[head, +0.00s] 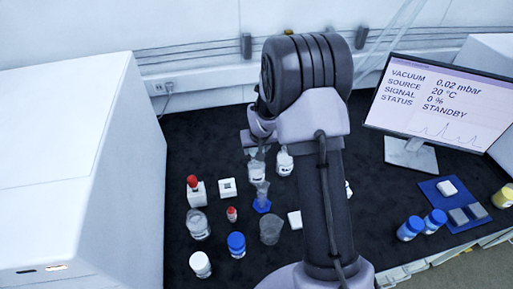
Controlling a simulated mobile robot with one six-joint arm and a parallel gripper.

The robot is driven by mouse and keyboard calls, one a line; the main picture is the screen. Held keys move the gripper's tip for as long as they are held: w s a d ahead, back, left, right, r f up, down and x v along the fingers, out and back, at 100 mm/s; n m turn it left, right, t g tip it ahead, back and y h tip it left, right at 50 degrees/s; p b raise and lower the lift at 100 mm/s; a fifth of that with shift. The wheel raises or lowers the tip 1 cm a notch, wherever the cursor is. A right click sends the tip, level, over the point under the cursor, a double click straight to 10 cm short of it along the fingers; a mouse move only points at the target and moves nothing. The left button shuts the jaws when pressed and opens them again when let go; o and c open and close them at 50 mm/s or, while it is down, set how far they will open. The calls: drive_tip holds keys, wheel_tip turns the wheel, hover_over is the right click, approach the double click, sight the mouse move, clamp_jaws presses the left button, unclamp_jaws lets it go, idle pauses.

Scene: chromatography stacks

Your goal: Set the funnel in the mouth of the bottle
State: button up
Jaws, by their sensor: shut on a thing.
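My gripper (257,147) is mostly hidden behind my own arm. It is shut on a greyish see-through piece that looks like the funnel (259,154), seen only in part. A clear bottle with a pale label (257,171) stands just below it in the picture. I cannot tell whether the funnel touches the bottle's mouth or hangs above it. In front is another clear, narrow-waisted piece (261,192) over a blue base (262,206).
A white-labelled bottle (284,162) stands close on the right. A clear jar (198,225), a clear beaker (270,230), a blue-capped jar (236,244) and a red-topped block (195,190) stand nearby. A monitor (440,110) is at right, a white cabinet (65,170) at left.

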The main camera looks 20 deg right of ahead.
wheel_tip(320, 180, down, 2)
drive_tip(key=shift+f+b, duration=0.1)
drive_tip(key=shift+b, duration=0.65)
drive_tip(key=o, duration=1.8)
drive_tip(key=shift+f, duration=0.1)
drive_tip(key=shift+o, duration=0.2)
drive_tip(key=shift+r+p, duration=1.15)
drive_tip(key=shift+r, duration=0.65)
drive_tip(key=r+p, duration=0.1)
drive_tip(key=r, duration=0.2)
drive_tip(key=shift+s+p, duration=0.2)
drive_tip(key=shift+p, duration=0.2)
drive_tip(key=shift+w+r, duration=0.15)
drive_tip(key=shift+r, duration=0.3)
